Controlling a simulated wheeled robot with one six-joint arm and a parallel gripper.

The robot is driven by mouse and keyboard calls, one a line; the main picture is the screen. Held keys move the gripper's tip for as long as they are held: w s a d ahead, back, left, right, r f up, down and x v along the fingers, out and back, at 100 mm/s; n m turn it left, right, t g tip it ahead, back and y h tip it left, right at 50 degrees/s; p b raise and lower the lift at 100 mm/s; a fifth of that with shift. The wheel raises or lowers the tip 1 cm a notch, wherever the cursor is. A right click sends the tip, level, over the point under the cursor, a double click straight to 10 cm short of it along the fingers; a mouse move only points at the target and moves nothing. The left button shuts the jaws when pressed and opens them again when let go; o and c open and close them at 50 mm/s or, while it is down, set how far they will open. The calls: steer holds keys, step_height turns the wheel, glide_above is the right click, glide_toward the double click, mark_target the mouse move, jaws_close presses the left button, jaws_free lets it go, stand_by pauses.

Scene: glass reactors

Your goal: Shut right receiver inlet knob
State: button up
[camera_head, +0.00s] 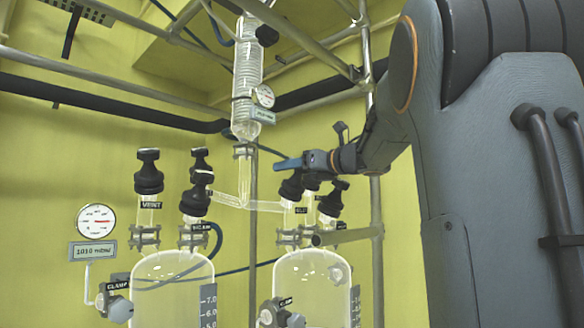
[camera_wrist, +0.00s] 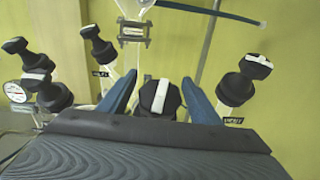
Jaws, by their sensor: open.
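The right receiver (camera_head: 315,285) is a clear glass vessel with several black knobs on its top. My gripper (camera_head: 283,164) reaches in from the right, just above these knobs, with its blue fingers pointing left. In the wrist view, my gripper (camera_wrist: 160,78) is open, with one blue finger on each side of a black knob with a white stripe (camera_wrist: 155,97). I cannot tell whether the fingers touch it. Its label is hidden, so I cannot confirm from a label that it is the inlet knob. A knob (camera_head: 292,188) below the fingers in the head view has a small label, hard to read.
A knob (camera_wrist: 252,68) with a VENT-like label stands right of the fingers. Several other knobs stand left, including one (camera_wrist: 97,42). The left receiver (camera_head: 172,285), a gauge (camera_head: 96,221), a glass coil column (camera_head: 247,80) and metal frame tubes surround the work.

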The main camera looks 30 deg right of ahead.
mark_target(304, 173)
steer(key=shift+w, duration=0.25)
steer(key=c, duration=1.1)
steer(key=shift+o, duration=0.2)
steer(key=shift+m+h, duration=0.3)
steer(key=shift+m, duration=0.1)
steer(key=m+h, duration=0.3)
steer(key=shift+d+t, duration=0.25)
steer(key=shift+t, duration=0.05)
steer(key=m+h+p, duration=0.2)
steer(key=d+m+g+h+p, duration=0.1)
steer(key=m+h+p, duration=0.1)
steer(key=m, duration=0.1)
steer(key=shift+h, duration=0.4)
steer(key=m+g+h+p, duration=0.1)
steer(key=m+h+p, duration=0.1)
steer(key=d+m+g+h+p, duration=0.1)
steer(key=m+g+h+p, duration=0.1)
steer(key=m+p, duration=0.1)
steer(key=shift+s+f+p, duration=0.2)
steer(key=shift+p, duration=0.1)
steer(key=m+g+h+p, duration=0.1)
steer(key=m+g+p, duration=0.1)
steer(key=m, duration=0.1)
steer(key=d+m+g+h+p, duration=0.1)
steer(key=p, duration=0.1)
steer(key=shift+s+f+g+h, duration=0.3)
steer(key=shift+s+f+g, duration=0.05)
steer(key=shift+f+g, duration=0.05)
